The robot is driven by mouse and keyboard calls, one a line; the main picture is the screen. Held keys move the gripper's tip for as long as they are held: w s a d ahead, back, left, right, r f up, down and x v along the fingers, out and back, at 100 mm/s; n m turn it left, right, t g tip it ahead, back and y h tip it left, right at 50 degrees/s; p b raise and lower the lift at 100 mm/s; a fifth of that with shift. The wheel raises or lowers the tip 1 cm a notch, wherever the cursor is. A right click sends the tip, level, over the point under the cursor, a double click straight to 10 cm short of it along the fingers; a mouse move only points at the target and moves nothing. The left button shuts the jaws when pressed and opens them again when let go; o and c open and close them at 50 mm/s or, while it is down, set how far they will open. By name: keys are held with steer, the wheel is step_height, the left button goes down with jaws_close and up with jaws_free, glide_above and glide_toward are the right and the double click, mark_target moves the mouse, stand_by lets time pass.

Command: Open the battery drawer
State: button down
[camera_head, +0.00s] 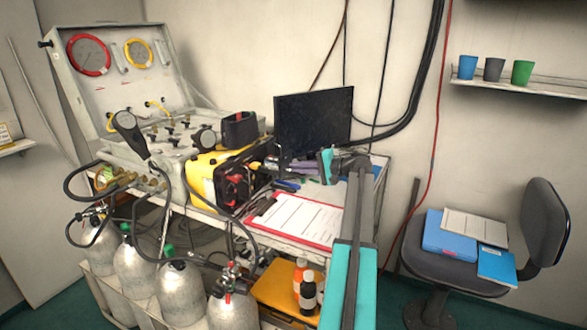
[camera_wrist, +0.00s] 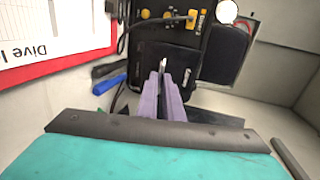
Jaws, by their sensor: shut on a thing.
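The yellow and black case (camera_head: 203,172) stands on the bench left of my gripper, its black face with red and black fittings towards the room. In the wrist view its dark face (camera_wrist: 185,50) shows yellow fittings. My gripper's purple fingers (camera_wrist: 163,88) are closed on a thin, pale upright piece, seemingly the battery drawer handle (camera_wrist: 162,72), at the lower part of that face. In the head view the gripper (camera_head: 278,164) reaches left to the case's right end. The fingers hide most of the handle, and I cannot tell how far out the drawer is.
A red-edged clipboard (camera_head: 297,219) lies on the bench in front of the gripper. Blue and black pens (camera_head: 287,185) lie close to the fingers. A black monitor (camera_head: 314,122) stands behind. Hoses and gas cylinders (camera_head: 157,290) crowd the front left.

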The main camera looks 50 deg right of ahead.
steer(key=c, duration=1.9)
jaws_free()
steer(key=shift+w, duration=0.1)
steer(key=shift+b+v, duration=0.75)
steer(key=shift+v, duration=6.2)
steer(key=shift+r, duration=0.15)
